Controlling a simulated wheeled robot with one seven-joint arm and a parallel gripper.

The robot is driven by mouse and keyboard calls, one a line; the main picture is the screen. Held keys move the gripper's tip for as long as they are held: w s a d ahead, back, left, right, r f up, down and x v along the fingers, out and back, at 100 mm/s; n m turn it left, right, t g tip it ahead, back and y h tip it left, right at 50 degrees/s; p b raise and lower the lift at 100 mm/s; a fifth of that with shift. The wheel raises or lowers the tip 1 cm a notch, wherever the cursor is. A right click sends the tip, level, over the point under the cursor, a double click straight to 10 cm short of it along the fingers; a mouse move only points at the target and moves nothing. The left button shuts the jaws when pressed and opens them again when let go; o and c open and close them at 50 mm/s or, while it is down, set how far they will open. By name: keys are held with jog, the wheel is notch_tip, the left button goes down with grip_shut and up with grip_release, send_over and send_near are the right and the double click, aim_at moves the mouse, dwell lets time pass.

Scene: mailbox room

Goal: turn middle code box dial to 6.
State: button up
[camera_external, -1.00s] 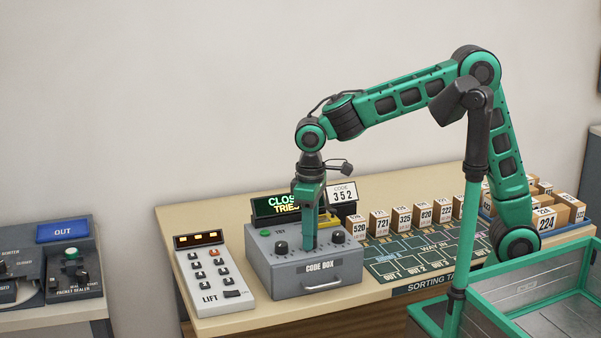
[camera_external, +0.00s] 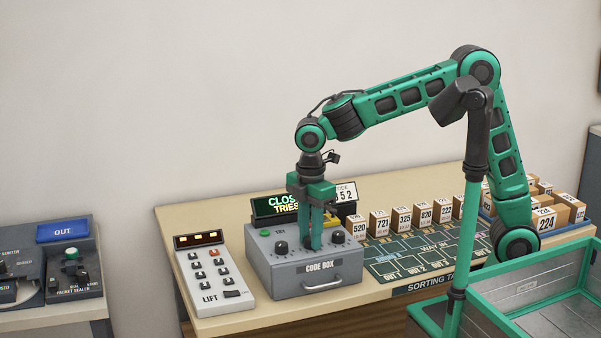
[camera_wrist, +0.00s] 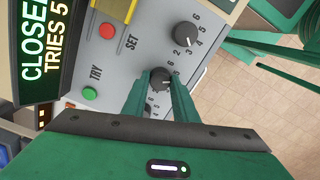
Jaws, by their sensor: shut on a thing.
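The grey code box (camera_external: 290,275) stands on the table with a row of dark dials on its top. My gripper (camera_external: 313,246) points straight down over the box, shut on the middle dial (camera_wrist: 160,78). In the wrist view, its two green fingers stand on either side of this dial; the number its mark points to is too small to tell. The left dial (camera_external: 281,247) and the right dial (camera_external: 336,240) are free; one outer dial (camera_wrist: 186,34) shows clearly in the wrist view with numbers around it. The display (camera_wrist: 45,35) reads CLOSED, TRIES 5.
A green TRY button (camera_wrist: 90,93) and a red button (camera_wrist: 107,31) by SET are on the box. A code card (camera_external: 344,193) ending in 52 stands behind, partly covered by my gripper. The lift panel (camera_external: 213,272) is at left; small numbered parcels (camera_external: 401,217) stand at right.

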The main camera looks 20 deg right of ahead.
jog(key=n, duration=0.5)
jog(key=shift+w+d+n, duration=0.15)
jog(key=shift+w+n, duration=0.1)
jog(key=shift+n, duration=2.25)
jog(key=o, duration=1.1)
jog(key=shift+c, duration=0.2)
jog(key=shift+s+n, duration=0.1)
jog(key=shift+n, duration=0.2)
jog(key=shift+r, duration=0.15)
notch_tip(320, 180, up, 10)
jog(key=shift+r, duration=0.25)
